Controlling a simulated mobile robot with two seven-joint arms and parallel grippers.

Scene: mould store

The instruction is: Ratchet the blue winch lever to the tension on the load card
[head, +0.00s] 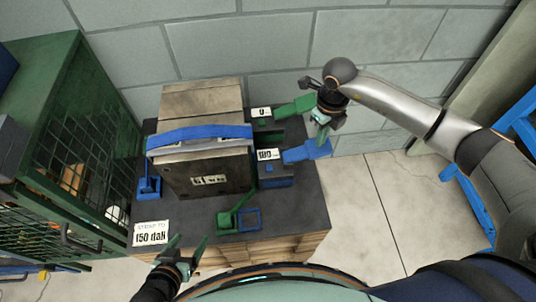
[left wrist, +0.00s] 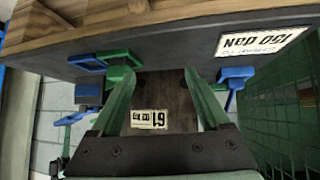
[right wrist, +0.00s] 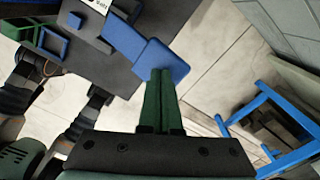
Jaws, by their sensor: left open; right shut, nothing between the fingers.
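The blue winch (head: 277,176) stands right of the strapped block. Its blue lever (head: 307,151) points right, past the table edge. Its white display (head: 268,155) seems to start with 1 and end with 0; the middle digit is unclear. The load card (head: 151,234) at the front left reads "STRAP TO 150 daN". My right gripper (head: 322,136) is shut and empty, its tips at the end of the blue lever; the right wrist view shows them at the lever's end (right wrist: 163,60), and I cannot tell if they touch. My left gripper (head: 188,246) is open and empty before the table's front.
A blue strap (head: 200,136) crosses the dark block (head: 208,178). Behind the blue winch is a green lever (head: 294,106) with a display (head: 261,112) reading 0. A green lever-like part (head: 234,214) stands at the front. A green mesh cage (head: 75,150) is left; a blue frame (head: 465,195) is right.

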